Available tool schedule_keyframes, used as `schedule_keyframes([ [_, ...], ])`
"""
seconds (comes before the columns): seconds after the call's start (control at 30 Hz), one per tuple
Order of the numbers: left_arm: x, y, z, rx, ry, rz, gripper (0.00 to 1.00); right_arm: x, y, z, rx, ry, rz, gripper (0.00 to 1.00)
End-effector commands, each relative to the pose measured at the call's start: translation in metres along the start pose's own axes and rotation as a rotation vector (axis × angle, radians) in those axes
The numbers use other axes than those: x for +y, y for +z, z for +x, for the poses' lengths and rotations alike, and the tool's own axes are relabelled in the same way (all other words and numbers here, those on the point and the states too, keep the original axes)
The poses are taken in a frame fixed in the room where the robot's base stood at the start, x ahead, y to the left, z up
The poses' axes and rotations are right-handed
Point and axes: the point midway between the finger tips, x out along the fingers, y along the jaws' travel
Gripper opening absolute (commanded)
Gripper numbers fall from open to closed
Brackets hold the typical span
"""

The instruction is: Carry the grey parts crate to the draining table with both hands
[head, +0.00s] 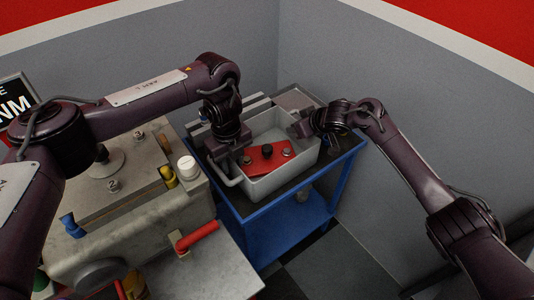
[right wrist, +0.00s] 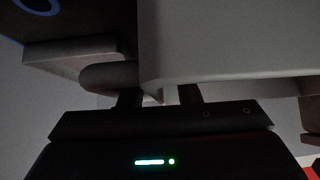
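The grey parts crate (head: 275,187) is at the blue table with a dark top (head: 315,173); I cannot tell whether its base touches the top. A red plate-like part (head: 268,160) with dark knobs lies inside it. My left gripper (head: 226,150) is at the crate's left side, by its bar handle (head: 231,179); its fingertips are hidden. My right gripper (head: 304,127) is at the crate's right side. In the right wrist view, its fingers (right wrist: 160,95) are close against the crate's pale wall (right wrist: 220,40) and a rounded handle end (right wrist: 108,76); their grip is unclear.
A grey machine bench (head: 120,210) with a red-handled lever (head: 197,236) stands at left. Grey walls (head: 400,90) close in behind and to the right. Dark checked floor (head: 320,270) shows in front of the blue table.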

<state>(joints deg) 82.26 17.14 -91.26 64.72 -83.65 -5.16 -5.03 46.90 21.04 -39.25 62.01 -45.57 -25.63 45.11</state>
Motion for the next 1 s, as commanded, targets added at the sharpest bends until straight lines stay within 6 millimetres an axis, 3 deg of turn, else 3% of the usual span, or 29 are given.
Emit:
schedule_keyframes([
  [0.27,-0.0002,0.0001,0.0005,-0.001,0.0,0.0,0.29,-0.0001,0.0001,0.0008,0.0,0.0,0.0,0.29],
  [0.5,-0.0002,0.0001,0.0004,0.0,-0.001,0.0,0.0,0.0,0.0003,0.0007,0.0,0.0,0.0,0.0],
  [1.0,-0.0002,0.0003,0.0001,0.0,-0.001,0.0,0.0,0.0001,0.0004,0.0006,0.0,0.0,0.0,0.0],
])
